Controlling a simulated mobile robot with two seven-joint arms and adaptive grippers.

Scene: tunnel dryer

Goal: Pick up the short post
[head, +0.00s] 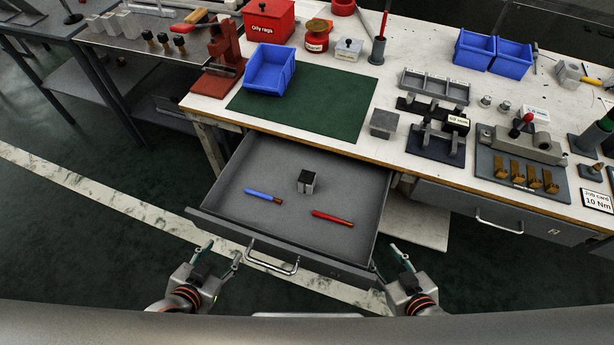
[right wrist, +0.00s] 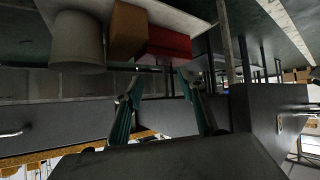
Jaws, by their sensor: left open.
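A small upright grey block with a dark top (head: 307,181) stands inside the open drawer (head: 228,219), near its middle; it looks like the short post, though I cannot be sure. My left gripper (head: 223,255) is open and empty in front of the drawer, left of its handle. My right gripper (head: 388,261) is open and empty, near the drawer's front right corner. Its spread fingers also show in the right wrist view (right wrist: 158,84), with nothing between them. Both grippers are apart from the block.
A blue-and-brown stick (head: 262,195) and a red-and-brown stick (head: 332,218) lie in the drawer beside the block. The bench top (head: 395,152) above holds a green mat (head: 300,115), blue bins (head: 269,69) and fixtures. The drawer's front wall and handle (head: 272,266) stand between the grippers.

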